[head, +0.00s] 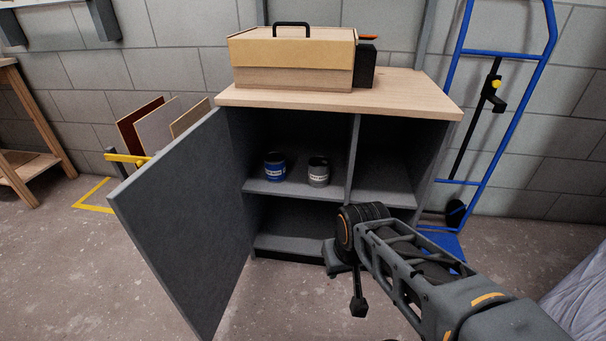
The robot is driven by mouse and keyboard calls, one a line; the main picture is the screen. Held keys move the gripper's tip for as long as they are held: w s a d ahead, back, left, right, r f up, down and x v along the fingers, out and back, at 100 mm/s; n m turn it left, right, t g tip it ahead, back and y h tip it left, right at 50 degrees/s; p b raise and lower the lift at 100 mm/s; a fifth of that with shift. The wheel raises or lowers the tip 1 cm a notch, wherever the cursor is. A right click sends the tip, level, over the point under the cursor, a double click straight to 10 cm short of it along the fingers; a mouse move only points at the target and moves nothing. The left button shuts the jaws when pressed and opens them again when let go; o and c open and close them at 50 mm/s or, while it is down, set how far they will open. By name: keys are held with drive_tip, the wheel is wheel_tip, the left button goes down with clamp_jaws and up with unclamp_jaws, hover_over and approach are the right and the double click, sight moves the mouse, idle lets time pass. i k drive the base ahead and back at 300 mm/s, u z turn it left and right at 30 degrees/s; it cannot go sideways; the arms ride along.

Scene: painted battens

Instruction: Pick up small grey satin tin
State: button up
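The small grey tin (319,172) with a pale label stands upright on the middle shelf of the open cabinet, in its left compartment. A blue tin (275,166) with a pale label stands to its left, with a gap between them. My arm reaches in from the lower right, in front of the cabinet. My gripper (357,305) hangs low in front of the cabinet, below the shelf and apart from both tins. It is small and dark, and I cannot tell whether its fingers are open or shut.
The grey cabinet door (190,230) stands open to the left. A vertical divider (353,150) bounds the compartment on the right. A wooden box (292,60) sits on the cabinet top (410,93). A blue hand truck (492,130) leans at right. The floor (290,300) before the cabinet is clear.

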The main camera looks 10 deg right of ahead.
sight(319, 165)
drive_tip(key=u, duration=1.75)
drive_tip(key=i, duration=0.4)
drive_tip(key=z, duration=1.1)
drive_tip(key=i, duration=0.5)
